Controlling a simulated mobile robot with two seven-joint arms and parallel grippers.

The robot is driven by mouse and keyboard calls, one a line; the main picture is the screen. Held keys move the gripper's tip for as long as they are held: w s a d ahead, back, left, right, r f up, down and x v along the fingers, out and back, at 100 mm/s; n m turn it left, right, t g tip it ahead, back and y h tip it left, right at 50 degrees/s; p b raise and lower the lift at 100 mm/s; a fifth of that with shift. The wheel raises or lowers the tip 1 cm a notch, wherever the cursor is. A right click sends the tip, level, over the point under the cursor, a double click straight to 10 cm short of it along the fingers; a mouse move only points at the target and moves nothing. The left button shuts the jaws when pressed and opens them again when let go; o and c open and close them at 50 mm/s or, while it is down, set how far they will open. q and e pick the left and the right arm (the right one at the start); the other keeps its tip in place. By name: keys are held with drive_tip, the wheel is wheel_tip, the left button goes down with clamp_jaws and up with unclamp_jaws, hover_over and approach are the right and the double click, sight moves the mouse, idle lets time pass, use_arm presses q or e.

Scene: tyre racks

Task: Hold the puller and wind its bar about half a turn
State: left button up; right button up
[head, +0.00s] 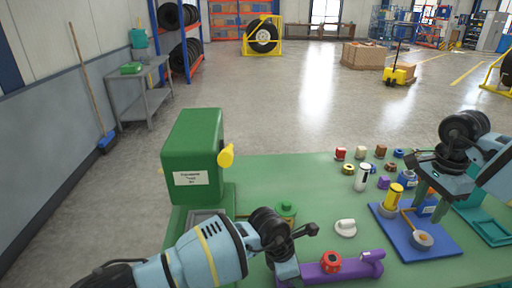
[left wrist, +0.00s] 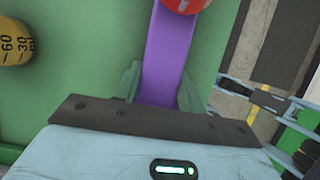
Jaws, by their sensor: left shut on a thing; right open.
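A long purple tool (head: 350,265) with a red round piece (head: 331,262) lies near the table's front edge. My left gripper (head: 296,270) is shut on its left end. In the left wrist view the purple bar (left wrist: 163,60) runs between the two green fingers (left wrist: 160,88). A blue plate (head: 440,245) carries a yellow cylinder (head: 394,194), a grey round cup (head: 422,240) and a thin tan bar (head: 410,222). My right gripper (head: 431,198) is open, pointing down above this plate beside the yellow cylinder. I cannot tell which item is the puller.
A green box (head: 193,150) with a yellow knob (head: 226,156) stands at the table's left. A white knob-shaped piece (head: 345,227) and a white cylinder (head: 361,178) stand mid-table. Several small coloured parts line the back. A teal tray (head: 490,228) lies at right.

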idle(0.3)
use_arm(q)
drive_tip(key=o, duration=1.2)
drive_tip(key=shift+r, duration=0.1)
drive_tip(key=v, duration=1.2)
